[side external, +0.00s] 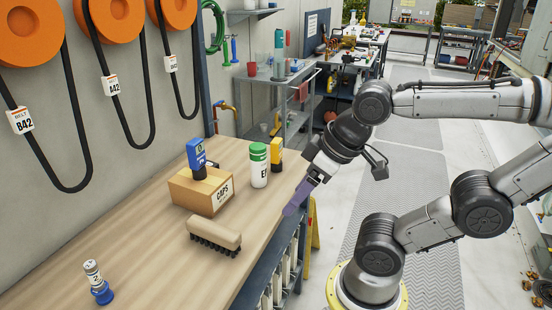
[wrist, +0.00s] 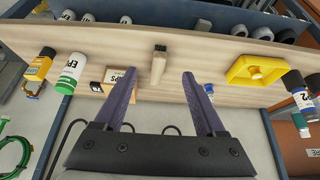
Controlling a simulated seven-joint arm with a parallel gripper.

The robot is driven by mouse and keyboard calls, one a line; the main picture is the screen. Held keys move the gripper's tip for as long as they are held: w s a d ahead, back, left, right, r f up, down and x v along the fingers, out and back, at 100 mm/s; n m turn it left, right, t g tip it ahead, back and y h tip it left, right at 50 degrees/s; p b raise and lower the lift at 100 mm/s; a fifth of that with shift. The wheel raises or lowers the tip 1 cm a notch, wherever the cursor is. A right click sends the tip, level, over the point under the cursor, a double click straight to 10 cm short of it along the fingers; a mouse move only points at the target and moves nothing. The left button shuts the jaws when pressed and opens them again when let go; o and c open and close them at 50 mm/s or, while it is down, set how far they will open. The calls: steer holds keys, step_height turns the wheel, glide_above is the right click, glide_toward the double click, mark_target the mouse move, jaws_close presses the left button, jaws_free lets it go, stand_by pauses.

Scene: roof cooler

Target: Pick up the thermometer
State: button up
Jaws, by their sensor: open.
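I cannot tell for certain which thing is the thermometer. A blue item with a dark lower part (side external: 197,158) stands at the cardboard box marked CAPS (side external: 205,192); it may be the thermometer, but its shape is unclear. The box also shows in the wrist view (wrist: 117,76), partly behind a finger. A yellow and black item (side external: 276,156) stands farther back, also in the wrist view (wrist: 39,66). My gripper (side external: 293,208) is open and empty, near the bench's front edge in the side view.
A white bottle with green lid (side external: 259,165) stands beside the box. A brush (side external: 214,235) lies in front of it. The wrist view shows a yellow frame (wrist: 238,74). Bare bench (side external: 120,225) lies left of the brush.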

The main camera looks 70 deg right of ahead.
steer(key=w+d+r+m, duration=0.2)
steer(key=w+r+m, duration=0.45)
steer(key=r, duration=0.35)
steer(key=w+d+r+m+g+h, duration=0.1)
steer(key=w+d+r+m, duration=0.1)
steer(key=w+d, duration=0.35)
steer(key=w+d+r+m+g, duration=0.1)
steer(key=w+d+r+m, duration=0.1)
steer(key=w+d+m, duration=0.3)
steer(key=m+g+y, duration=0.1)
steer(key=m+g, duration=0.3)
glide_above(277, 150)
steer(key=w+d, duration=0.2)
steer(key=f, duration=1.5)
steer(key=shift+s+d+f, duration=0.15)
steer(key=shift+s+f, duration=0.1)
steer(key=shift+f, duration=0.15)
steer(key=f, duration=1.3)
steer(key=shift+s+f, duration=0.2)
